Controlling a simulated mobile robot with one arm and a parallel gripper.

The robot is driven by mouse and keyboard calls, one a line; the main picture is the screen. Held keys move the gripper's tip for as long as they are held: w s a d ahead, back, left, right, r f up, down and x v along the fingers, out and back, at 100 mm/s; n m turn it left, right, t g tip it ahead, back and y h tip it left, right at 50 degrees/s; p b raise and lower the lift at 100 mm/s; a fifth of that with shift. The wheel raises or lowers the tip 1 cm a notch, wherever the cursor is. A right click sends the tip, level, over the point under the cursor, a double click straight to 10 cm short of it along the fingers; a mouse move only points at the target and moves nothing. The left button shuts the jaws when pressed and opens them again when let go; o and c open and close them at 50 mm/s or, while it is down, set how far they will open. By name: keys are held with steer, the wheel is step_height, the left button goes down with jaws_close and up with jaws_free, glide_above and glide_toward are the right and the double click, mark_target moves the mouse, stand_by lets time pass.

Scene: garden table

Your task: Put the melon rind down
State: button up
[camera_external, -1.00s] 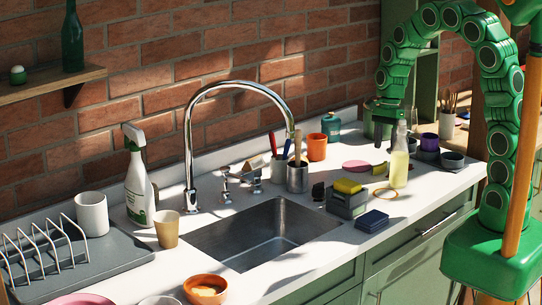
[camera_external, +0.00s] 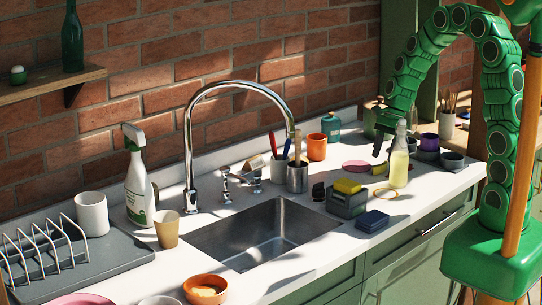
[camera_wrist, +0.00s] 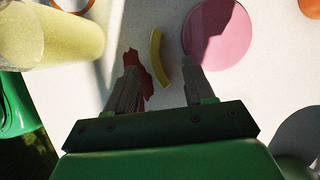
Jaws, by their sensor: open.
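The melon rind (camera_wrist: 159,58) is a thin, curved yellow-green strip. In the wrist view it appears to lie on the white counter between and just beyond my fingertips, nearer the left one, with no clear contact. My gripper (camera_wrist: 160,68) is open, with a grey finger on each side.
A dark red piece (camera_wrist: 136,74) lies by the left finger. A pink disc (camera_wrist: 218,33) is at the right. A bottle of yellow liquid (camera_external: 399,165) stands close by, with an orange ring (camera_external: 386,193) and a grey caddy (camera_external: 347,203) in front.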

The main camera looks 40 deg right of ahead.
mark_target(381, 164)
steer(key=shift+x, duration=1.5)
steer(key=shift+a, duration=0.1)
steer(key=shift+c, duration=0.5)
jaws_close()
steer(key=shift+r, duration=0.15)
